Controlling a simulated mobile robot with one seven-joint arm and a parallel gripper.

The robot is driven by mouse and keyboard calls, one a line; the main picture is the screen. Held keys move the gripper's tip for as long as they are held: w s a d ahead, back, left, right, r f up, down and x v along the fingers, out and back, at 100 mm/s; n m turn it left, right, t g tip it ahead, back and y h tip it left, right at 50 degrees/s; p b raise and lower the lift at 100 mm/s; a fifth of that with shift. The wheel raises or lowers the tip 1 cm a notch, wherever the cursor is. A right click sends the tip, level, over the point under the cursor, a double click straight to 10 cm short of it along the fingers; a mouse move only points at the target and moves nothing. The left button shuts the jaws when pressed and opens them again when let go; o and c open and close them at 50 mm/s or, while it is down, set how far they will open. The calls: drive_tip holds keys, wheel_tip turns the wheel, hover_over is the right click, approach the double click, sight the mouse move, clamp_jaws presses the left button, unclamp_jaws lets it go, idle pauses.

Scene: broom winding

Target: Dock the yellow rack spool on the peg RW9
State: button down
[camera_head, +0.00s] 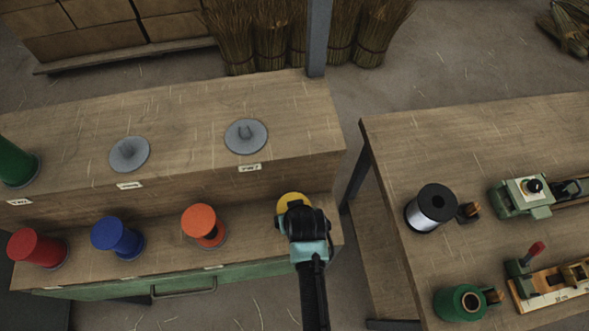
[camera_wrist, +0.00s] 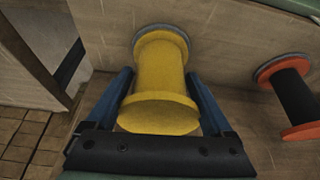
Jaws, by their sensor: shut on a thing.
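The yellow spool (camera_head: 293,203) is on the lower step of the wooden rack, at the right end of its row. In the wrist view the spool (camera_wrist: 160,70) is between my blue fingers, its far flange against a grey disc (camera_wrist: 182,32). My gripper (camera_wrist: 160,98) is shut on it; in the head view my gripper (camera_head: 297,213) covers most of the spool.
A green spool (camera_head: 16,163) stands at the upper step's left end. Red (camera_head: 38,249), blue (camera_head: 117,237) and orange (camera_head: 204,226) spools fill the lower row. A grey post (camera_head: 318,38) rises behind the rack. A bench (camera_head: 450,145) with spools and tools is at right.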

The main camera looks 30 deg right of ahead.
drive_tip(key=shift+r, duration=0.2)
drive_tip(key=shift+r+p, duration=0.65)
drive_tip(key=shift+p, duration=0.25)
idle(0.3)
drive_tip(key=shift+f+b, duration=0.45)
drive_tip(key=shift+f, duration=0.35)
idle(0.4)
unclamp_jaws()
drive_tip(key=p+v, duration=1.1)
drive_tip(key=p, duration=0.1)
drive_tip(key=shift+s, duration=0.1)
idle(0.4)
drive_tip(key=shift+f, duration=0.1)
idle(0.5)
